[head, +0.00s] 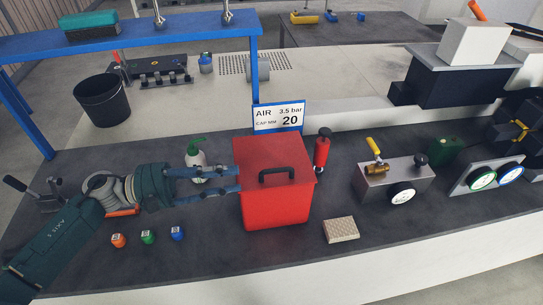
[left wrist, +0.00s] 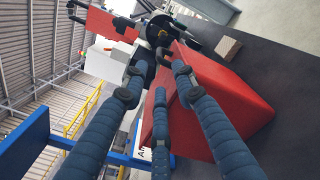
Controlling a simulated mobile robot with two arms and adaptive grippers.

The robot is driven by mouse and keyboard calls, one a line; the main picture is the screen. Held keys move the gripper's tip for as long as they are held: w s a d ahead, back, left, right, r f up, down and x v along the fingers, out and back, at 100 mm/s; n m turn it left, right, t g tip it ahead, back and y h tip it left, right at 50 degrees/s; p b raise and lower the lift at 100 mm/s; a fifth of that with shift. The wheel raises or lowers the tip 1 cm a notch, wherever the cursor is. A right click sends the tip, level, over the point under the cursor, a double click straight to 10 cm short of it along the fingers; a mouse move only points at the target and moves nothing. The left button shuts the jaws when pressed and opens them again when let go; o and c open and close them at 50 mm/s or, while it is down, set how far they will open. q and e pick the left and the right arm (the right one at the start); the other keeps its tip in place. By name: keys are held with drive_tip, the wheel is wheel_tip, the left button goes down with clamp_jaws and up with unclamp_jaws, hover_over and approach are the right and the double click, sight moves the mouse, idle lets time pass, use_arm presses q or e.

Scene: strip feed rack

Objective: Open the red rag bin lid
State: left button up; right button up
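The red rag bin (head: 278,208) stands on the dark bench in the middle of the head view. Its lid (head: 262,150) looks shut, with a black handle (head: 277,173) on top near the front. My left gripper (head: 238,180) reaches in from the left. Its blue fingers are spread and empty, with the tips at or very near the bin's upper left side; contact cannot be told. In the left wrist view the bin (left wrist: 205,100) lies beyond the three spread fingers (left wrist: 155,85). My right gripper is not in view.
A green-capped bottle (head: 196,158) stands behind my left fingers. A red extinguisher-like bottle (head: 322,150) and a beige block (head: 341,230) are right of the bin. A sign (head: 278,117) is behind it. Small orange, green and blue pieces (head: 148,237) sit at front left.

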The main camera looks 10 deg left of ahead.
sight(264, 172)
use_arm(q)
drive_tip(key=p+x, duration=0.2)
drive_tip(key=x, duration=0.1)
drive_tip(key=p+x, duration=0.1)
drive_tip(key=x, duration=0.1)
drive_tip(key=shift+d+r, duration=0.2)
drive_tip(key=shift+r, duration=0.2)
drive_tip(key=p+x, duration=0.1)
drive_tip(key=x, duration=0.1)
drive_tip(key=p+x, duration=0.1)
drive_tip(key=x, duration=0.2)
drive_tip(key=shift+f, duration=0.25)
drive_tip(key=shift+w+d+f, duration=0.1)
drive_tip(key=shift+d+f, duration=0.05)
drive_tip(key=shift+d, duration=0.1)
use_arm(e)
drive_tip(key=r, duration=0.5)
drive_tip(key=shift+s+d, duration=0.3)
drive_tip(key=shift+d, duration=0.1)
use_arm(q)
drive_tip(key=c, duration=0.6)
clamp_jaws()
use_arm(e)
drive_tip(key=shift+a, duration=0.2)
